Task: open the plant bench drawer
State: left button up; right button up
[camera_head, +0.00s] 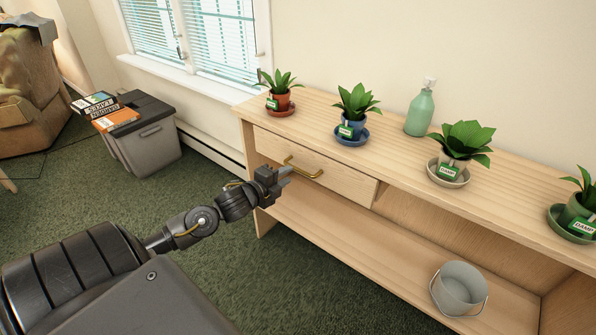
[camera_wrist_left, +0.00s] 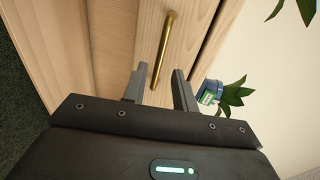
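The plant bench (camera_head: 480,205) is pale wood and stands along the wall. Its drawer (camera_head: 345,182) is under the top at the left end and looks flush with the bench front. A brass bar handle (camera_head: 303,168) is on the drawer front; it also shows in the left wrist view (camera_wrist_left: 165,45). My left gripper (camera_head: 287,172) is at the handle's left end. In the left wrist view my left gripper (camera_wrist_left: 159,85) is open, with the end of the handle between its two fingers. I cannot tell whether they touch it. My right gripper is not in view.
Several potted plants, including one in a blue pot (camera_head: 351,130), and a green bottle (camera_head: 420,110) stand on the bench top. A grey bucket (camera_head: 459,290) is on the lower shelf. A grey bin (camera_head: 146,140) stands by the window. The carpet before the bench is clear.

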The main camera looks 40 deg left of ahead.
aim_at(297, 170)
pick_arm(q)
jog(key=x, duration=0.6)
jog(key=shift+w+f+b, duration=0.1)
jog(key=shift+w+b, duration=0.2)
grip_shut()
